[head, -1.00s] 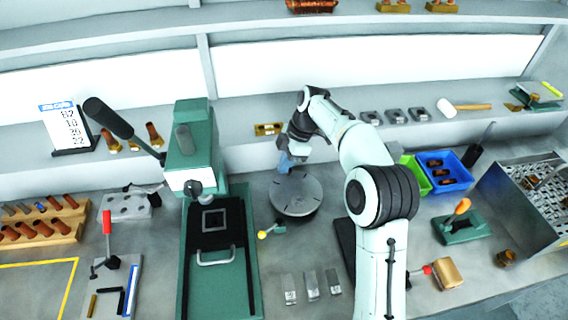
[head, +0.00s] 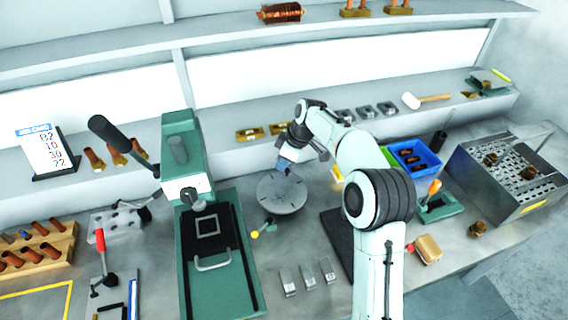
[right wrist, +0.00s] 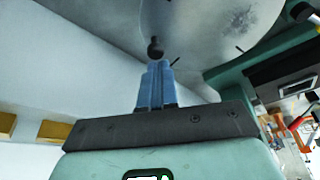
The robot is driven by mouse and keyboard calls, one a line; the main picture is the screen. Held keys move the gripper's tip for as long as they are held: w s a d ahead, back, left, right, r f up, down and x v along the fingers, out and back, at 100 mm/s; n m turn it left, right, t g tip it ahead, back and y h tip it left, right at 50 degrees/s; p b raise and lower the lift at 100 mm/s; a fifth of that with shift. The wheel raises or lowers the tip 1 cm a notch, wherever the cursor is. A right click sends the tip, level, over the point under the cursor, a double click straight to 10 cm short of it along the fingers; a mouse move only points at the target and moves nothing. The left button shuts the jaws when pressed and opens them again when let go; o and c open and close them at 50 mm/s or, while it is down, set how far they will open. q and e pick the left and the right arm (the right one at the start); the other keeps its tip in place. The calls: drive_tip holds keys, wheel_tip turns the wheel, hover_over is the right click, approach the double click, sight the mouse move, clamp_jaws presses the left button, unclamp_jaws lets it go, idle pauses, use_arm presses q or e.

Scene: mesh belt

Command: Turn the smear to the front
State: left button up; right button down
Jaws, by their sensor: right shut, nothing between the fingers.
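A round grey turntable (head: 280,200) stands on the bench right of the green press. It also shows in the right wrist view (right wrist: 190,30). A dark speckled smear (right wrist: 240,18) lies on its face there; I cannot make it out in the head view. A dark round-topped peg (right wrist: 155,47) sits at the disc's rim. My right gripper (head: 285,168) is at the disc's far edge. Its blue fingers (right wrist: 156,68) are shut and empty, their tips just short of the peg in the picture; contact cannot be told. My left gripper is not in view.
A green press (head: 185,150) stands close left of the turntable. A yellow-knobbed lever (head: 256,234) sticks out at the turntable's front left. Small metal blocks (head: 308,275) lie in front. A blue bin (head: 415,160) and a perforated metal basket (head: 470,170) stand right.

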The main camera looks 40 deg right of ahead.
drive_tip(key=shift+s+d+f+m, duration=0.1)
drive_tip(key=shift+s+d+m, duration=0.1)
drive_tip(key=shift+d+m, duration=0.1)
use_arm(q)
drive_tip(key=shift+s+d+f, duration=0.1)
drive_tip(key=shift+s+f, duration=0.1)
use_arm(e)
drive_tip(key=shift+s+d, duration=0.1)
drive_tip(key=shift+s, duration=0.1)
drive_tip(key=shift+s+d, duration=0.1)
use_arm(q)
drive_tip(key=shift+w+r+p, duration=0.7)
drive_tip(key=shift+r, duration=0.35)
use_arm(e)
drive_tip(key=v, duration=1.3)
drive_tip(key=shift+r, duration=0.25)
